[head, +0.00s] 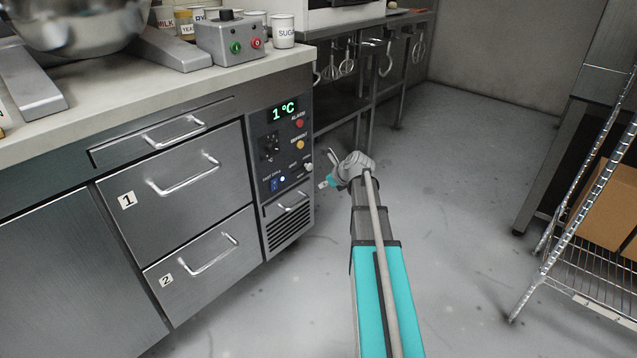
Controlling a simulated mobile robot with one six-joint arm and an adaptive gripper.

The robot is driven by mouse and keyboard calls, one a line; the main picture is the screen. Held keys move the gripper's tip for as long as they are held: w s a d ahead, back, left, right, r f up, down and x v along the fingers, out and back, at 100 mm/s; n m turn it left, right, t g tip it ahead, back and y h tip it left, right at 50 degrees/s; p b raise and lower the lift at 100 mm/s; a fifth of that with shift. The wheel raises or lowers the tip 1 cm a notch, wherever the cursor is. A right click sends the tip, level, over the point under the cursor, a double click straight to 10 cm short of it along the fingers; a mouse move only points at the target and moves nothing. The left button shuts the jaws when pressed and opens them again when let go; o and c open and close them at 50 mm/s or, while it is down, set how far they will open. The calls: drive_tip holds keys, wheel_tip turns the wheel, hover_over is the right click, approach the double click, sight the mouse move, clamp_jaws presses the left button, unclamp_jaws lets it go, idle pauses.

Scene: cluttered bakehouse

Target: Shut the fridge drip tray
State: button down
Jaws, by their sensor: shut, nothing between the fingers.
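The steel fridge counter stands at left with a control panel (285,140) at its right end. Low on that end, above the vent slats, is a small front with a bar handle (292,208), which looks like the drip tray. It appears nearly flush; I cannot tell how far it stands out. My gripper (325,183) is shut and empty, small in the picture, just right of the panel's lower edge and up and right of the small handle. I cannot tell whether it touches the fridge.
Drawers 1 (185,175) and 2 (205,258) and a shallow top drawer (165,132) have protruding handles. A control box (230,42) and sugar jar (283,31) stand on the worktop. A wire rack (590,270) is at right. Grey floor between is clear.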

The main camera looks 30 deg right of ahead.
drive_tip(key=shift+s+d+r, duration=0.15)
drive_tip(key=shift+s+r, duration=0.3)
drive_tip(key=shift+p, duration=0.3)
drive_tip(key=s+a+r+n+g+h+p, duration=0.15)
drive_tip(key=s+a+n+g+p, duration=0.3)
drive_tip(key=s+a+n, duration=0.8)
drive_tip(key=s+a+r+n+g+h+p, duration=0.1)
drive_tip(key=s+a+r+n+g+p, duration=0.5)
drive_tip(key=a+n, duration=1.15)
wheel_tip(320, 180, up, 35)
drive_tip(key=s+d+n+t+p, duration=0.1)
drive_tip(key=s+n+t+p, duration=0.1)
drive_tip(key=p, duration=3.5)
drive_tip(key=shift+s+d, duration=0.2)
drive_tip(key=shift+d, duration=0.05)
drive_tip(key=shift+h, duration=0.25)
